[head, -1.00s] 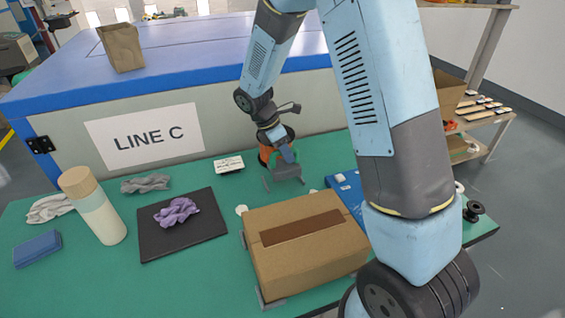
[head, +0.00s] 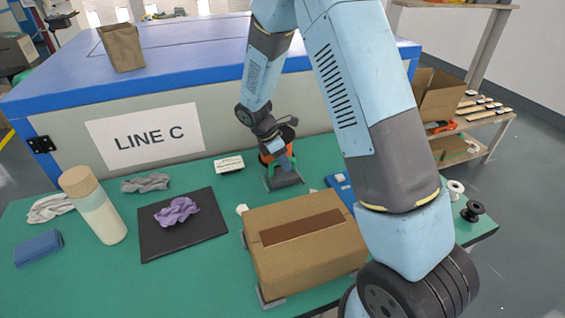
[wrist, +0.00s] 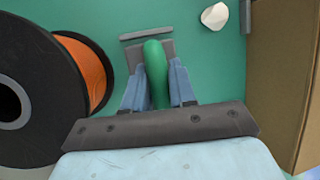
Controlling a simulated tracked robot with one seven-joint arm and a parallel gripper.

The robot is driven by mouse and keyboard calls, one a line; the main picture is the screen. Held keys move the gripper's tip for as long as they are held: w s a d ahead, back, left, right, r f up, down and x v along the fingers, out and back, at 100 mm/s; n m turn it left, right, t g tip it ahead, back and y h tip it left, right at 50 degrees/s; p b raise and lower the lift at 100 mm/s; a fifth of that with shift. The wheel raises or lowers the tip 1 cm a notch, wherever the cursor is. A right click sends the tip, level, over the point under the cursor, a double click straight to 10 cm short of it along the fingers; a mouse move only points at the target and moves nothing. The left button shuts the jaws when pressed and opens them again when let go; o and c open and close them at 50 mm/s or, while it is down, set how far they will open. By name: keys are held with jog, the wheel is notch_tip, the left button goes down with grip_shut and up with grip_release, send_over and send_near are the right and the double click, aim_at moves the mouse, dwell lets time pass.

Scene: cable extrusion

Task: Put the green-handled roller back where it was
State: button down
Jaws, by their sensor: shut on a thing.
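The green-handled roller (wrist: 155,72) shows in the wrist view with its green handle between my two gripper fingers (wrist: 156,85). My gripper is shut on this handle. A grey bar (wrist: 146,33) and a grey plate of the roller show beyond the handle. In the head view my gripper (head: 277,155) is at the far middle of the green table, beside an orange spool. The grey frame of the roller (head: 286,181) shows below it, at or just above the table top. I cannot tell whether it touches.
The orange spool with black flanges (wrist: 95,75) stands close on the left in the wrist view. A cardboard box (head: 305,250) stands nearer me. A white piece (wrist: 214,16) lies by the box.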

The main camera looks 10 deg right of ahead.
jog(key=shift+s+f, duration=0.1)
jog(key=shift+f, duration=0.5)
jog(key=c, duration=0.9)
grip_release()
jog(key=shift+r, duration=0.1)
